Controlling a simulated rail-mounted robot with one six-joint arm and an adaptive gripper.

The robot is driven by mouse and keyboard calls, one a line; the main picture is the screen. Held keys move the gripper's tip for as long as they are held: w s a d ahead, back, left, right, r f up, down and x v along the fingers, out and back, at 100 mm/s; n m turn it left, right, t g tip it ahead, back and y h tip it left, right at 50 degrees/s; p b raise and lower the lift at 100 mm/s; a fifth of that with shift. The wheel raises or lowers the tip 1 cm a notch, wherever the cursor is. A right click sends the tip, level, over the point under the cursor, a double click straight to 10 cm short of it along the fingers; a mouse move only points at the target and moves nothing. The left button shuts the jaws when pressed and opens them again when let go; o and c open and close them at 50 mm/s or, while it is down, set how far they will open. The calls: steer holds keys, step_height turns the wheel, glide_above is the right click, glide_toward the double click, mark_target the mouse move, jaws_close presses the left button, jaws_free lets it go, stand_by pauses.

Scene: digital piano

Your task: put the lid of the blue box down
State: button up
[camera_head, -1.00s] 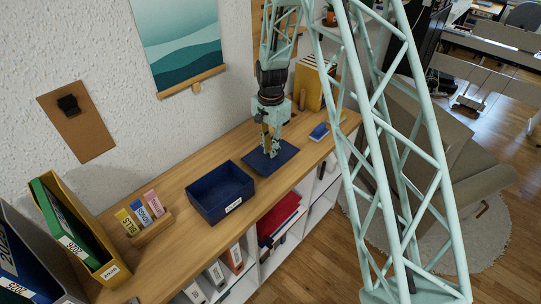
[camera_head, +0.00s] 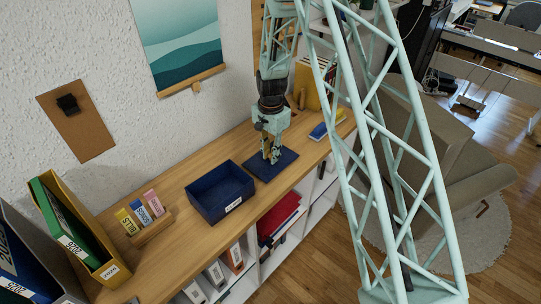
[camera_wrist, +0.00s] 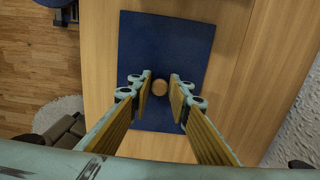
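The blue box (camera_head: 222,204) stands open and empty on the wooden shelf top. Its lid (camera_head: 286,160), a flat dark blue panel, lies flat on the wood just right of the box, apart from it. The lid also shows in the wrist view (camera_wrist: 185,40), with a round wooden knob (camera_wrist: 160,88) on it. My gripper (camera_head: 270,159) points down over the lid. In the wrist view my gripper (camera_wrist: 161,88) has its two fingers on either side of the knob, with narrow gaps between them and it. It is open and holds nothing.
Yellow magazine files (camera_head: 308,88) and a small blue and yellow item (camera_head: 318,131) are on the shelf top behind the lid. A wooden holder with coloured labelled blocks (camera_head: 152,228) stands left of the box. The wall runs along the shelf's back.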

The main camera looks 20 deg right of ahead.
steer(key=shift+o, duration=1.3)
steer(key=shift+r, duration=0.2)
step_height(320, 180, up, 12)
stand_by(0.7)
